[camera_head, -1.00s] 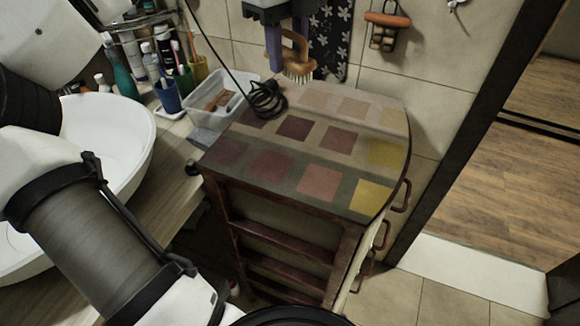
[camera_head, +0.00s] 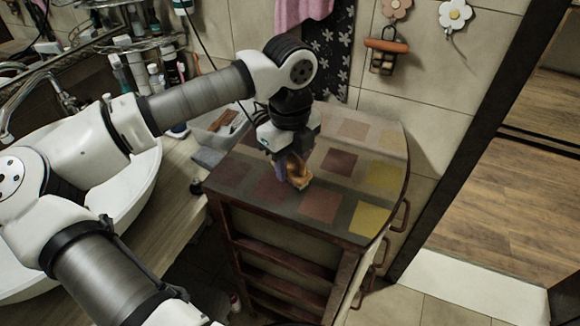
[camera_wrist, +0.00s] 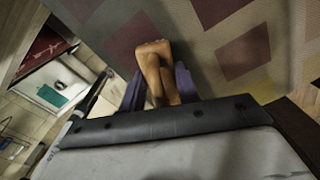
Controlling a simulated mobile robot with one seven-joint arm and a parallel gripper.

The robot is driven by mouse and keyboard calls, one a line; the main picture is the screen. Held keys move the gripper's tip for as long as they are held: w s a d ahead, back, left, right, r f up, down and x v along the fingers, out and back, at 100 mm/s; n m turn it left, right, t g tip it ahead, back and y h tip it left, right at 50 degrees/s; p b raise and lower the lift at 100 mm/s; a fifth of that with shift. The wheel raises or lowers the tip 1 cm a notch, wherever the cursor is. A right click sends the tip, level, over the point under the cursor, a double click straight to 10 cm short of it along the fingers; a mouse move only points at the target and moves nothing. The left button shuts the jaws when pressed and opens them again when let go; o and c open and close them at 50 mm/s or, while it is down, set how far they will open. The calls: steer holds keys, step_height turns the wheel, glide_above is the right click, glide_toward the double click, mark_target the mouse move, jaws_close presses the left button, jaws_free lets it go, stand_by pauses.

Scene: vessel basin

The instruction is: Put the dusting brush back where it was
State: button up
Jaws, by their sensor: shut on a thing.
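The dusting brush (camera_head: 299,172) has a tan wooden body with pale bristles. My gripper (camera_head: 288,168) is shut on it, over the patchwork top of the wooden cabinet (camera_head: 318,205). The brush is low, at or just above the surface; I cannot tell whether it touches. In the wrist view the brush's wooden handle (camera_wrist: 156,72) is between my purple fingers (camera_wrist: 160,88), with the patterned top (camera_wrist: 220,45) beyond it.
A clear plastic bin (camera_head: 215,128) stands behind the cabinet's left side, near the white basin (camera_head: 140,185). An orange-topped holder (camera_head: 386,50) hangs on the tiled wall. The right part of the cabinet top is clear.

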steer(key=shift+f, duration=1.25)
steer(key=shift+f, duration=0.2)
steer(key=o, duration=0.9)
steer(key=shift+r, duration=0.1)
steer(key=shift+o, duration=0.2)
step_height(320, 180, up, 12)
steer(key=shift+r+b, duration=0.15)
steer(key=shift+b, duration=0.8)
steer(key=shift+d, duration=0.1)
